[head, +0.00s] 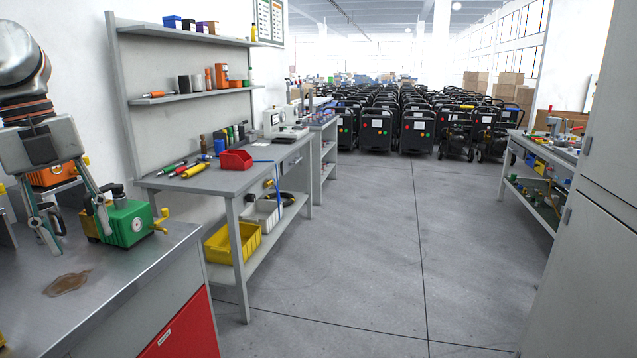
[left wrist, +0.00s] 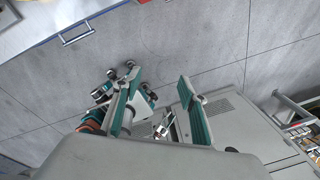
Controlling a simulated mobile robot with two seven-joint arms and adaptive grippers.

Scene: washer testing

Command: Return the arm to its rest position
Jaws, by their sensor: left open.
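My left arm comes in at the left edge of the head view. Its left gripper (head: 74,222) is open and empty, pointing down above the steel bench (head: 130,262). One finger shows in front of a green device (head: 128,222) with a white dial and yellow handles; I cannot tell whether they touch. In the left wrist view the open left gripper (left wrist: 160,108) has nothing between its pads, with floor and a grey body behind. Jointed dark and teal parts (left wrist: 128,85) beyond it may be my right gripper; its opening is unclear.
An orange device (head: 55,175) stands behind my left gripper. A brown stain (head: 67,283) lies on the bench. A workbench (head: 225,180) with a red bin (head: 235,160) stands beyond, under shelves (head: 190,97). A grey cabinet (head: 590,230) borders the right. The floor between is clear.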

